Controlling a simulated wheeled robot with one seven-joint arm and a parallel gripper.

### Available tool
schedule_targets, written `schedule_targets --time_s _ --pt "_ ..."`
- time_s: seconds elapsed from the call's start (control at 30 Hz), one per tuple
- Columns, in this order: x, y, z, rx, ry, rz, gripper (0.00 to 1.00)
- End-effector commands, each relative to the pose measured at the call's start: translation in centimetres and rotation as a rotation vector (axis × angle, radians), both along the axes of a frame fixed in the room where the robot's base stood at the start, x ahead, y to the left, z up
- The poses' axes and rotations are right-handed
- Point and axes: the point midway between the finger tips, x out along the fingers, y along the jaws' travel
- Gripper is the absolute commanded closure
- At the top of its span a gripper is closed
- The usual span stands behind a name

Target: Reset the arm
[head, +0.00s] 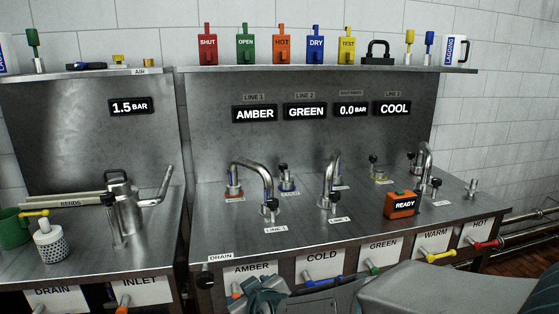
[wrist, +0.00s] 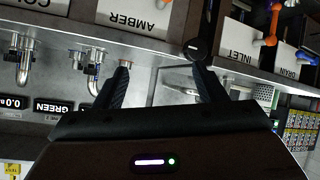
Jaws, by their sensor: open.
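My arm shows along the bottom edge of the head view, low in front of the bench, with its grey link (head: 440,290) at the right. In the wrist view my gripper (wrist: 163,78) is open, its two dark fingers spread wide with nothing between them. The wrist view is upside down; the fingers point toward the bench front near the AMBER label (wrist: 150,18) and the drain knob (wrist: 194,48). The fingertips are not clear in the head view.
The steel bench (head: 330,245) carries curved taps (head: 250,170), an orange READY box (head: 402,204) and a metal jug (head: 123,205). Valve handles, such as the yellow WARM one (head: 437,256), stick out from the front panel. A shelf (head: 330,69) holds coloured tags and mugs.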

Motion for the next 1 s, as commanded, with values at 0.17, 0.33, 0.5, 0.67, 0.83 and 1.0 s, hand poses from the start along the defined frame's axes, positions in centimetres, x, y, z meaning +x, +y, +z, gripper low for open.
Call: schedule_targets --time_s 0.17,0.33,0.5,0.67,0.83,1.0 --pt "-2.0 -5.6 3.6 0.044 0.223 -0.101 0.36" --pt "-5.4 -11.3 6.0 0.054 0.436 -0.249 0.36" --pt "-10.0 -16.8 8.2 0.049 0.629 -0.439 0.36" --pt "-13.5 -20.0 9.6 0.040 0.748 -0.587 0.36" --pt "-15.1 -21.3 10.0 0.034 0.796 -0.652 0.36" --pt "-15.2 -21.4 9.8 0.034 0.801 -0.655 0.36"
